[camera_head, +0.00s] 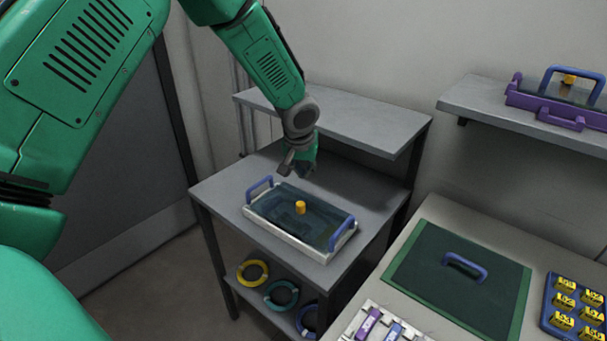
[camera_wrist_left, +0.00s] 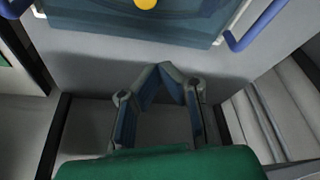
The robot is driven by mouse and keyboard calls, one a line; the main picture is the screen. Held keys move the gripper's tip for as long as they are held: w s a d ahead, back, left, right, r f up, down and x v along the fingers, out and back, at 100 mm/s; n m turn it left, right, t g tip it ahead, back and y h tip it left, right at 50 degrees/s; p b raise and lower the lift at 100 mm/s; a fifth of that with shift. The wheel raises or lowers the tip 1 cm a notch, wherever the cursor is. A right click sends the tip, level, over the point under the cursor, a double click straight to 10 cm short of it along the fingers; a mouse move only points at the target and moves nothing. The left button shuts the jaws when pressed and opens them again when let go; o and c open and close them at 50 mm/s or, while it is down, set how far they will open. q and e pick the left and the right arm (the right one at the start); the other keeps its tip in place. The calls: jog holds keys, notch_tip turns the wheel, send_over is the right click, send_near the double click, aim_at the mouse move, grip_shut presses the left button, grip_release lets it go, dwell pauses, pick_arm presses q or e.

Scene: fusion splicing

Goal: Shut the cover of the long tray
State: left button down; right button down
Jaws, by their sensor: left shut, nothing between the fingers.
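The long tray (camera_head: 284,238) stands on the grey table and has a pale metal rim and a blue handle at each end. Its dark, see-through cover (camera_head: 318,220) lies flat over the tray, with a yellow knob (camera_head: 300,207) near the middle. Part of the cover also shows at the top of the left wrist view (camera_wrist_left: 185,22). My left gripper (camera_head: 287,168) is above the table behind the tray, apart from the cover and knob. In the left wrist view, its fingertips (camera_wrist_left: 172,70) meet with nothing between them. My right gripper is out of view.
A raised grey shelf (camera_head: 345,112) stands behind the tray. Coloured rings (camera_head: 252,272) lie on the shelf below. At right are a green board with a blue handle (camera_head: 465,267), a blue rack of yellow blocks (camera_head: 564,303), and a purple tray (camera_head: 560,108) on a wall shelf.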

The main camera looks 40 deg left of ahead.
aim_at(305, 195)
pick_arm(q)
jog(key=x, duration=0.7)
jog(key=shift+w+a+f, duration=0.1)
jog(key=shift+f, duration=0.05)
jog(key=s, duration=0.1)
jog(key=s+d, duration=0.1)
jog(key=s, duration=0.1)
jog(key=shift+r, duration=0.2)
jog(key=shift+s+d, duration=0.2)
jog(key=shift+s, duration=0.05)
jog(key=shift+s+d, duration=0.1)
jog(key=shift+d, duration=0.1)
jog(key=shift+s, duration=0.1)
jog(key=shift+s+a+b, duration=0.25)
jog(key=shift+s+b, duration=0.05)
jog(key=shift+s, duration=0.65)
jog(key=shift+d, duration=0.1)
jog(key=shift+r, duration=0.1)
